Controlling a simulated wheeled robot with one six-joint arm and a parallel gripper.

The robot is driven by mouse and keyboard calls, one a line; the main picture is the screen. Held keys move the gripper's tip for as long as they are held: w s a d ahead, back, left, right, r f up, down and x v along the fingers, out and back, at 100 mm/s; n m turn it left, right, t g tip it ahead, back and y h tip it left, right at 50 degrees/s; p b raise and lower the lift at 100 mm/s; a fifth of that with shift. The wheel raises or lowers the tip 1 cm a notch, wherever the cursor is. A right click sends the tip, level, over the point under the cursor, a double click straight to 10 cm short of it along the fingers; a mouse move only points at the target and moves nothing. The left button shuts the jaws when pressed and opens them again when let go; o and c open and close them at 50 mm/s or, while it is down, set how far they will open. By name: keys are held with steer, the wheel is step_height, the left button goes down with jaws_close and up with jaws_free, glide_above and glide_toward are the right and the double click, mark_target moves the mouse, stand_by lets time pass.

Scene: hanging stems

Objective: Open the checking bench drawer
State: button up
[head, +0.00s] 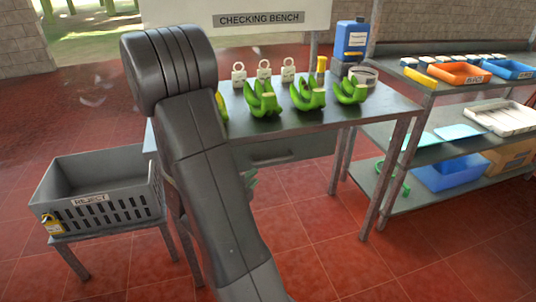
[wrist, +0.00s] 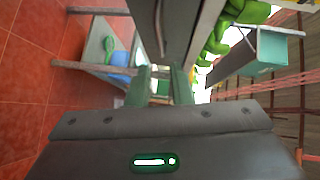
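The checking bench (head: 385,108) stands in the middle of the head view, with a grey drawer (head: 292,150) under its top. The drawer front looks flush with the bench, and my arm hides its left part. In the wrist view the drawer front (wrist: 180,22) is a dark panel at the top, with a thin pale handle bar (wrist: 159,30) along it. My gripper (wrist: 161,78) has its two green fingers apart, pointing towards the drawer front, with no clear grip on the handle. In the head view only a green fingertip shows beside my arm, just below the drawer.
A grey reject crate (head: 100,187) stands at the left. A shelf rack (head: 420,185) with trays is at the right. The red floor in front is clear.

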mark_target(274, 159)
steer(key=x, duration=1.3)
steer(key=shift+w+d, duration=0.2)
steer(key=shift+d, duration=0.05)
jaws_close()
